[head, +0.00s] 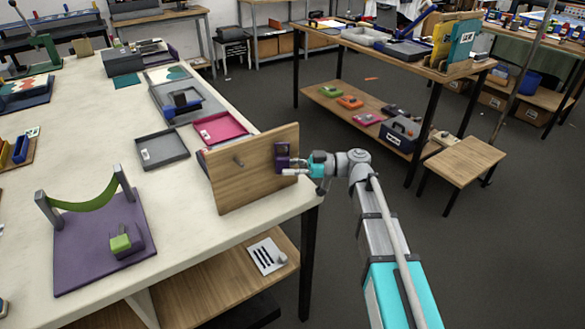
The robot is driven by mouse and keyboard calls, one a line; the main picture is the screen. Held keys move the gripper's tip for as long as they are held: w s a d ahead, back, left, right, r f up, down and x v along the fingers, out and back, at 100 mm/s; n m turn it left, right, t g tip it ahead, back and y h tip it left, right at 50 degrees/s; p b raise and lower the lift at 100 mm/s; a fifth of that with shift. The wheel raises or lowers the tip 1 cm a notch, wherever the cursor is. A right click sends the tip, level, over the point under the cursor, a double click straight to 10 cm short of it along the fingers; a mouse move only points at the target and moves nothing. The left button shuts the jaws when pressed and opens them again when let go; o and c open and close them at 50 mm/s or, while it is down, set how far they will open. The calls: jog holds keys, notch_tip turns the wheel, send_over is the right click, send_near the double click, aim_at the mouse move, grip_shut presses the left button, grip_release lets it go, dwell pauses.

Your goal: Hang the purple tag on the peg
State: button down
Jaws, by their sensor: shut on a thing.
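The purple tag (282,150) is a small dark purple piece with an opening in it, in the head view near the right edge of an upright wooden board (225,190). My gripper (290,166) is shut on the tag and holds it from the right. A short grey peg (238,160) sticks out of the board's face, to the left of the tag. The tag is apart from the peg. My gripper hides part of the tag, and I cannot tell whether the tag touches the board.
The board stands near the right edge of a pale table (165,220). A pink tray (222,138) and a grey tray (160,158) lie behind it. A purple stand with a green strap (88,195) is at the left. A wooden stool (463,160) stands at the right.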

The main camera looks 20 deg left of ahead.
jog(key=shift+c, duration=1.3)
grip_release()
jog(key=shift+d, duration=0.2)
jog(key=v, duration=1.1)
jog(key=shift+d, duration=0.35)
jog(key=shift+w+r, duration=0.1)
jog(key=shift+w, duration=0.05)
